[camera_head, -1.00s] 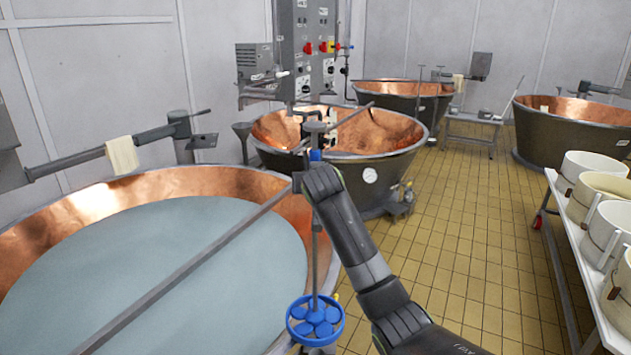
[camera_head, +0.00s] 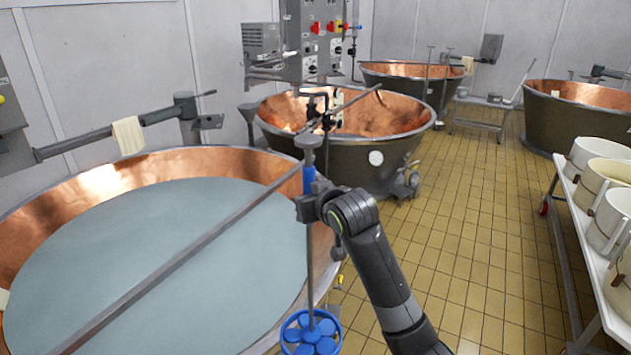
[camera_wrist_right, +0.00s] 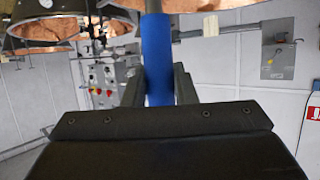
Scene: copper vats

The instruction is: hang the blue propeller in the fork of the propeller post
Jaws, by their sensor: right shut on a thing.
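The blue propeller (camera_head: 311,333) hangs at the bottom of a long thin grey rod, over the right rim of the near vat. The rod's blue grip (camera_head: 308,180) is held in my right gripper (camera_head: 309,205). The grip also stands between the fingers in the right wrist view (camera_wrist_right: 156,55). The rod is about upright, with a grey cap (camera_head: 308,142) at its top. A dark bracket (camera_head: 322,112) shows just behind and above the cap. I cannot tell whether it is the post's fork, or how far it is from the cap. My left gripper is out of view.
The near copper vat (camera_head: 40,222) is full of pale liquid. A long grey bar (camera_head: 170,268) crosses above it, passing close to the rod. A second copper vat (camera_head: 400,150) stands behind. A cart (camera_head: 585,215) with pale tubs is at right. The tiled floor between is clear.

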